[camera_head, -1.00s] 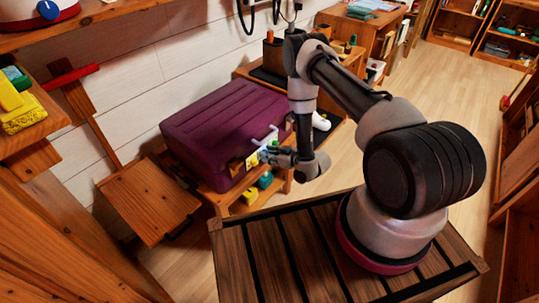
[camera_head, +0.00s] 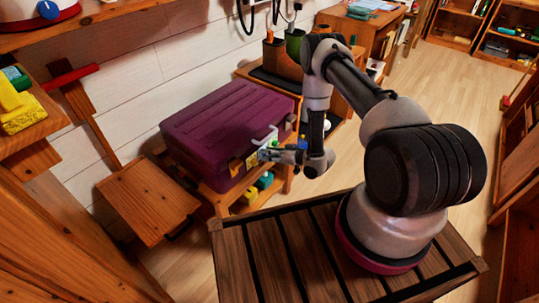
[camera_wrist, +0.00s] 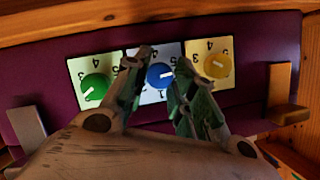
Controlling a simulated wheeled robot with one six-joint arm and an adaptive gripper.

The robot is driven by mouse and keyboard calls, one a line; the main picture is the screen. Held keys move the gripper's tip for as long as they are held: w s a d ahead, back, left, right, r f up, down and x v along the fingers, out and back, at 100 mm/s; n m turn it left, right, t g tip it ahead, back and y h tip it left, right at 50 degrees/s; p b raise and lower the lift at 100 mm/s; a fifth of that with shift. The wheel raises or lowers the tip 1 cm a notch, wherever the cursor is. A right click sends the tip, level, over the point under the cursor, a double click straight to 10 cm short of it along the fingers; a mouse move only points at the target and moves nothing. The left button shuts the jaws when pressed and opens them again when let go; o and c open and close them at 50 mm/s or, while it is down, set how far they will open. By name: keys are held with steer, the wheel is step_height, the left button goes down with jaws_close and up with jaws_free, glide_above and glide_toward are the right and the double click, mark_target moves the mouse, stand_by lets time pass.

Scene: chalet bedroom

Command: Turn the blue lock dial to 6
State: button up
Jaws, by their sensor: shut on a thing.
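A purple case (camera_head: 225,125) stands closed on a low wooden stand, its front carrying the lock dials. In the wrist view the blue dial (camera_wrist: 158,76) sits in the middle on a pale numbered plate, between my fingertips. Its white pointer mark points right and slightly up; I cannot read clearly which number it meets, as my fingers cover part of the plate. My gripper (camera_wrist: 160,72) is shut on the blue dial; it also shows at the case front in the head view (camera_head: 271,154). A green dial (camera_wrist: 95,87) is left and a yellow dial (camera_wrist: 217,66) right.
Yellow and teal blocks (camera_head: 264,180) lie under the case. A wooden stool (camera_head: 150,200) is at left. Open floor (camera_head: 440,90) lies behind at right.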

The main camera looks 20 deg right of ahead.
steer(key=m+y, duration=0.1)
steer(key=m, duration=0.1)
steer(key=m+y, duration=0.1)
steer(key=m, duration=0.2)
steer(key=shift+w+d+f+g+y, duration=0.1)
steer(key=shift+d+f+g+y, duration=0.05)
steer(key=shift+g+y, duration=0.25)
stand_by(0.3)
steer(key=o, duration=1)
steer(key=v, duration=1.2)
steer(key=shift+d, duration=0.1)
